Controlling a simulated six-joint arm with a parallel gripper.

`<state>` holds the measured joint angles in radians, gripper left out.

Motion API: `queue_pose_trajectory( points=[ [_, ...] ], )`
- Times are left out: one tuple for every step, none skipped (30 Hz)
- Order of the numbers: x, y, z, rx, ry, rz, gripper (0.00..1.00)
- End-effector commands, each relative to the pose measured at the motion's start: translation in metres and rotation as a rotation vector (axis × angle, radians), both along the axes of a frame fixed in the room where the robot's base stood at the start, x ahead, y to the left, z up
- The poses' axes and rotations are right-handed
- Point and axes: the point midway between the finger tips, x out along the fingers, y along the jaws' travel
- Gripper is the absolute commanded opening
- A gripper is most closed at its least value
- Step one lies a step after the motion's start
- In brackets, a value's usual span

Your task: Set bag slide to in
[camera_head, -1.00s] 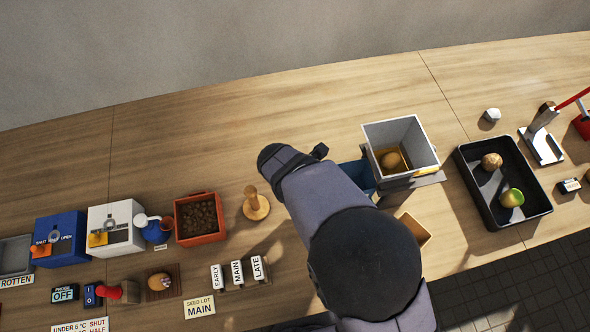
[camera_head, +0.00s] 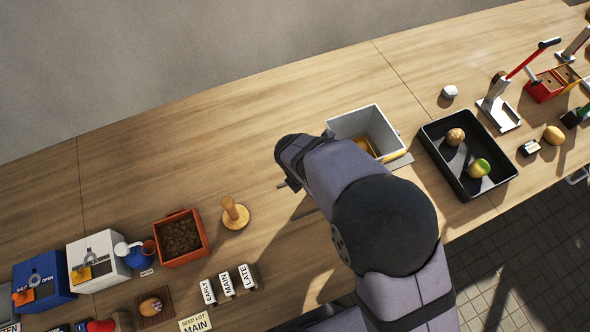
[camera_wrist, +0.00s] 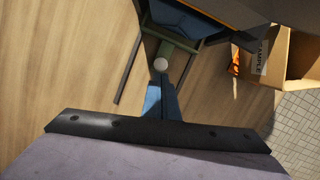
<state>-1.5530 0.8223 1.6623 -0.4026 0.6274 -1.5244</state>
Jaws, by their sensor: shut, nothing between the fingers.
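In the wrist view, a green bar with a pale round knob (camera_wrist: 161,65) sticks out from under a dark frame; it looks like the bag slide. My gripper (camera_wrist: 162,82) shows as blue fingers held together, pointing at the knob with nothing between them. The fingertips are very close to the knob; I cannot tell whether they touch it. In the head view, my arm covers the gripper and the slide. The grey hopper (camera_head: 352,122) stands just behind my arm, with a yellow-orange floor partly visible.
A cardboard box marked SAMPLE (camera_wrist: 292,58) stands to the right in the wrist view.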

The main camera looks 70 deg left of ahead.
Motion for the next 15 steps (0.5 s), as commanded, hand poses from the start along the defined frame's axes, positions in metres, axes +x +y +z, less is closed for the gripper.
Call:
queue_pose_trajectory(
  points=[
    [0.0059, -0.0001, 0.0005, 0.000, -0.004, 0.001, 0.00],
    [0.0070, -0.0001, 0.0003, 0.000, -0.004, 0.001, 0.00],
    [0.0079, -0.0001, 0.0002, 0.000, -0.005, 0.001, 0.00],
    [0.0081, 0.0000, 0.0002, 0.000, -0.005, 0.002, 0.00],
    [0.0082, 0.0000, 0.0002, 0.000, -0.005, 0.002, 0.00],
    [0.0084, -0.0001, 0.0002, -0.001, -0.006, 0.001, 0.00],
    [0.0086, -0.0001, 0.0003, -0.001, -0.006, 0.001, 0.00],
    [0.0088, 0.0000, 0.0003, -0.001, -0.006, 0.001, 0.00],
    [0.0090, -0.0001, 0.0004, 0.000, -0.007, 0.000, 0.00],
    [0.0093, -0.0001, 0.0004, 0.000, -0.007, 0.000, 0.00],
    [0.0094, -0.0001, 0.0005, -0.001, -0.008, 0.000, 0.00],
    [0.0093, -0.0002, 0.0005, -0.001, -0.008, 0.000, 0.00],
    [0.0089, -0.0003, 0.0006, -0.001, -0.008, 0.000, 0.00],
    [0.0082, -0.0004, 0.0007, -0.001, -0.008, 0.000, 0.00],
    [0.0067, -0.0008, 0.0008, -0.001, -0.008, 0.001, 0.00]
  ],
)
